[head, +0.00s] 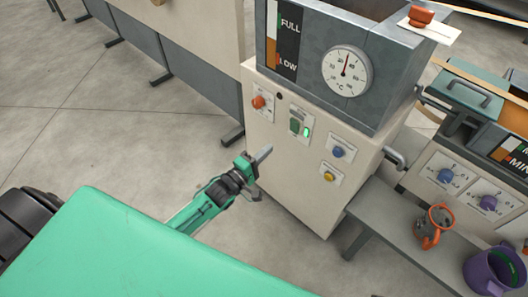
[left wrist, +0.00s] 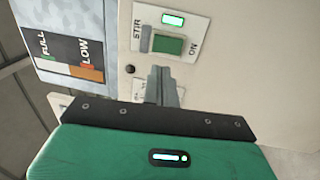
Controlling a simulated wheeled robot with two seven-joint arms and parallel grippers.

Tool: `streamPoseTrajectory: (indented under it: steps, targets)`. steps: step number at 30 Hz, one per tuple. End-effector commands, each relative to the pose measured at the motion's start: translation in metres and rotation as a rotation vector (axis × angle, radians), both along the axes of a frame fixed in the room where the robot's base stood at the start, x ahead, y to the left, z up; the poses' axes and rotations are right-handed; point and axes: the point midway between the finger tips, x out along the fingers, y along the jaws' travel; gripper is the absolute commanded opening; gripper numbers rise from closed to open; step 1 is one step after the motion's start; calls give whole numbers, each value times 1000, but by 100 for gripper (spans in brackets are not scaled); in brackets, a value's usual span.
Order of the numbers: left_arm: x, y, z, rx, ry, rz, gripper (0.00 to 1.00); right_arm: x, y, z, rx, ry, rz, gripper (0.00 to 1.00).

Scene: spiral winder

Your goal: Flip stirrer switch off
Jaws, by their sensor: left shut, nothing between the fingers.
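The stirrer switch (head: 294,126) is a green rocker on the cream front panel of the machine. In the left wrist view the green rocker (left wrist: 168,45) sits on a plate marked STIR and ON, with a lit green lamp (left wrist: 173,19) beside it. The lamp (head: 306,132) also glows in the head view. My left gripper (head: 265,151) is shut and empty, in front of the panel and below the switch in the picture. In the left wrist view its closed fingertips (left wrist: 163,71) are just below the switch plate, apart from the rocker as far as I can see.
An orange knob (head: 258,102), a blue knob (head: 337,152) and a yellow knob (head: 329,176) surround the switch. A temperature dial (head: 346,71) is above. The floor left of the machine is clear.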

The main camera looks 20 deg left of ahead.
Motion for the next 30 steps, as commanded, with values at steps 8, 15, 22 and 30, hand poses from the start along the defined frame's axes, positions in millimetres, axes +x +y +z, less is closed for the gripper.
streamPoseTrajectory:
  steps: [8, 15, 22, 30]
  targets:
    - [49, -18, 7, -1, -3, 0, 0, 1, 0, 2, 0, -5, 0, 36]
    - [83, -31, 11, -1, 0, 0, 0, 2, -1, 5, 0, -5, 1, 36]
    - [97, -36, 13, 1, 0, -1, 0, 0, 0, 6, 0, -5, 1, 36]
    - [99, -36, 13, 0, 0, -1, 0, -2, 0, 7, 1, -3, 0, 36]
